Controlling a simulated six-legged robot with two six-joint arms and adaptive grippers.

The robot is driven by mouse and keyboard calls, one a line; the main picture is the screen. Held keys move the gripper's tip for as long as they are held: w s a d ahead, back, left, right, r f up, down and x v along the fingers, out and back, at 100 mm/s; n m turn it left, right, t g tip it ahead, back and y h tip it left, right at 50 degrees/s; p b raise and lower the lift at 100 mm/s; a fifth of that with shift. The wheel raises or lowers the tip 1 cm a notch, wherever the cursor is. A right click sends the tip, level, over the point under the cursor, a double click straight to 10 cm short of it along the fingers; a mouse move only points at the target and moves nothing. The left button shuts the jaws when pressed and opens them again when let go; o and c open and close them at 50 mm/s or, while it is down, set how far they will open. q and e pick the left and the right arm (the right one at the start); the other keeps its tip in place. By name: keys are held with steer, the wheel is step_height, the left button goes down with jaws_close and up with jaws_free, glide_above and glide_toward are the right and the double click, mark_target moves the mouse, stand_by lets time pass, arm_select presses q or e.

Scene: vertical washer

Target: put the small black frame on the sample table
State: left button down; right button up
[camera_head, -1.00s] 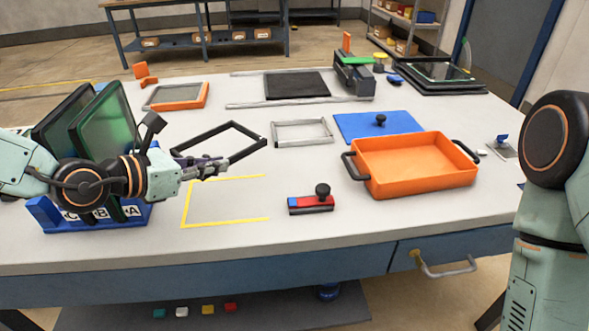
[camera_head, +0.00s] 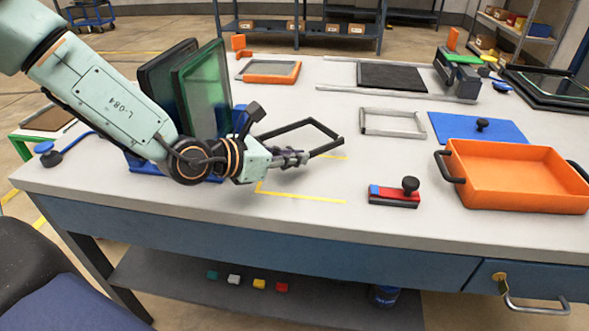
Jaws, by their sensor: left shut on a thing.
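The small black frame (camera_head: 327,149) is a thin, open rectangle. My left gripper (camera_head: 300,158) is shut on its near side and holds it above the work table (camera_head: 400,235), over the yellow corner markings. My left forearm comes in from the upper left and crosses in front of the dark and green panels. A low table with a green edge (camera_head: 22,148) shows at the far left, beyond the work table's left end, partly cut off by the picture edge. I cannot tell for sure whether it is the sample table. My right gripper is out of view.
Green-framed panels (camera_head: 203,95) stand upright in a blue rack behind my left wrist. A red and blue block with a black knob (camera_head: 395,195), a grey frame (camera_head: 392,134) and an orange tray (camera_head: 515,207) lie to the right.

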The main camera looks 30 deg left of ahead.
arm_select(q)
steer(key=shift+f+b, duration=0.35)
steer(key=shift+f, duration=0.6)
steer(key=shift+a+f, duration=0.1)
steer(key=shift+f, duration=0.25)
steer(key=shift+w+a, duration=0.15)
steer(key=shift+w, duration=0.05)
steer(key=shift+s+d+f, duration=0.1)
steer(key=shift+s+d, duration=0.1)
steer(key=shift+s, duration=0.05)
steer(key=c, duration=1.5)
jaws_free()
steer(key=shift+w+a, duration=0.1)
